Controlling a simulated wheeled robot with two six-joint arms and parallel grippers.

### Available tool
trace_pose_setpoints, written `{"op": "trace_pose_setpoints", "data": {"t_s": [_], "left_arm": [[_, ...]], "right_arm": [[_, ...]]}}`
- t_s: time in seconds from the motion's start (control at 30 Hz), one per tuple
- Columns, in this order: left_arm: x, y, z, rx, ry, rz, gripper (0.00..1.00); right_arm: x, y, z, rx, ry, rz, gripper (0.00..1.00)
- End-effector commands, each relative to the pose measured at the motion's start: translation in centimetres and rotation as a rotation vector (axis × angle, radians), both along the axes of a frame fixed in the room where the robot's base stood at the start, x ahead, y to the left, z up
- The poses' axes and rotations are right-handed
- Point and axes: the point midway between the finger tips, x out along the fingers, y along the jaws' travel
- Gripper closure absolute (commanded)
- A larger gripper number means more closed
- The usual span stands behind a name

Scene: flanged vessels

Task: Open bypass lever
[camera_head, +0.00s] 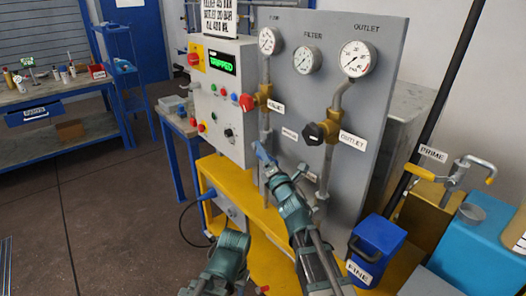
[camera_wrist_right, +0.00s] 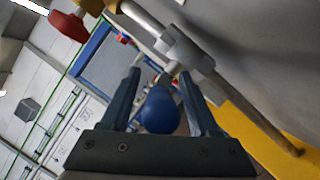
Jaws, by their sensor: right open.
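My right gripper (camera_head: 264,160) reaches up to the bypass pipe on the grey panel. In the right wrist view, its two dark fingers (camera_wrist_right: 160,88) are apart. A rounded blue grip (camera_wrist_right: 160,110), apparently the bypass lever's end, shows between them; I cannot tell whether they touch it. The lever is mostly hidden by the gripper in the head view. Part of another teal arm link of mine is at the bottom, but the left gripper does not show.
Above is a red-knobbed brass valve (camera_head: 262,97). To the right is a black-knobbed outlet valve (camera_head: 322,131). A control box (camera_head: 222,95) reads "TRIPPED". A yellow base (camera_head: 232,185) lies below, and a blue bin (camera_head: 375,245) stands at the lower right.

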Motion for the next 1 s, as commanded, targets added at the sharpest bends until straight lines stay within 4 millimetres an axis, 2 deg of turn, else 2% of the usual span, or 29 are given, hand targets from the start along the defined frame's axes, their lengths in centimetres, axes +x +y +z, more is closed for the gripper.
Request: {"op": "trace_pose_setpoints", "data": {"t_s": [0.13, 0.4, 0.5, 1.0], "left_arm": [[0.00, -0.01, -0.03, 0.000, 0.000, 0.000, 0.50], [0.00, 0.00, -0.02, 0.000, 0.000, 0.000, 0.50], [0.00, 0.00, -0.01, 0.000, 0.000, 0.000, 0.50], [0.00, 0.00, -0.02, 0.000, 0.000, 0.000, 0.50]], "right_arm": [[-0.06, 0.00, -0.02, 0.000, 0.000, 0.000, 0.38], [-0.08, 0.04, 0.01, 0.000, -0.001, 0.002, 0.87], [-0.10, 0.09, 0.03, 0.001, -0.002, 0.003, 1.00], [-0.20, 0.31, 0.07, 0.000, -0.004, 0.007, 1.00]]}}
